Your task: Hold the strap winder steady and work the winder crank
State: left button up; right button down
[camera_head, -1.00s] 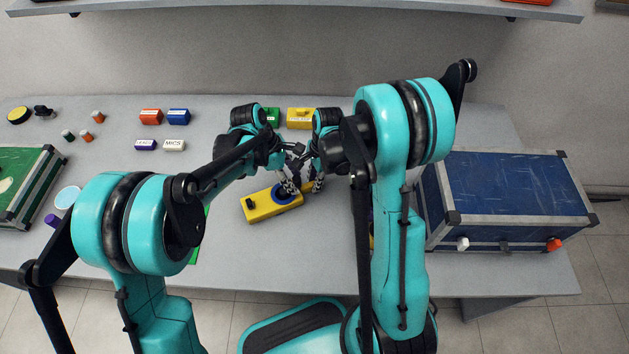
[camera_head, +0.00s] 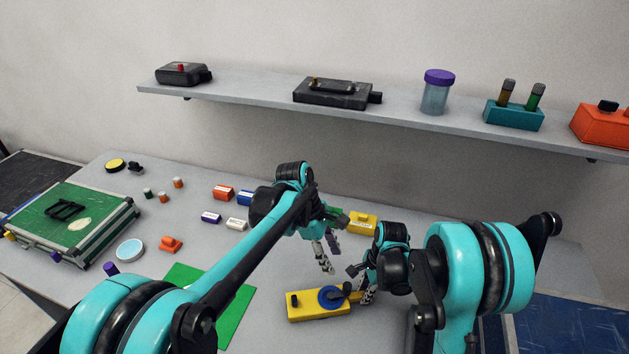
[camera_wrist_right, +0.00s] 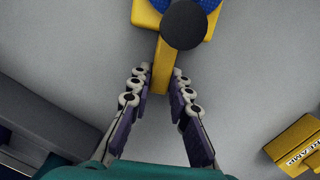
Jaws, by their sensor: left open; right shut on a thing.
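The strap winder (camera_head: 312,309) is a yellow block lying on the table, with a blue wheel (camera_head: 330,297) and a small black knob at its left end. The winder crank (camera_head: 346,288) shows as a dark knob at the wheel; in the right wrist view its round black top (camera_wrist_right: 184,24) covers part of the wheel. My right gripper (camera_head: 366,296) is shut on the winder's narrow yellow tab (camera_wrist_right: 162,66), its fingers on either side. My left gripper (camera_head: 328,262) is open and empty, above and behind the winder, apart from it.
A yellow labelled box (camera_head: 362,223) stands behind the grippers. A green mat (camera_head: 228,305) lies left of the winder. A green case (camera_head: 68,222) and several small items sit farther left. A shelf (camera_head: 400,117) spans the wall above. A blue case (camera_head: 555,325) is at lower right.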

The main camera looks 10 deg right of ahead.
jog(key=c, duration=1.3)
grip_release()
jog(key=shift+c, duration=0.2)
jog(key=shift+r, duration=0.1)
notch_tip(320, 180, up, 12)
jog(key=d, duration=0.1)
jog(key=shift+d, duration=0.4)
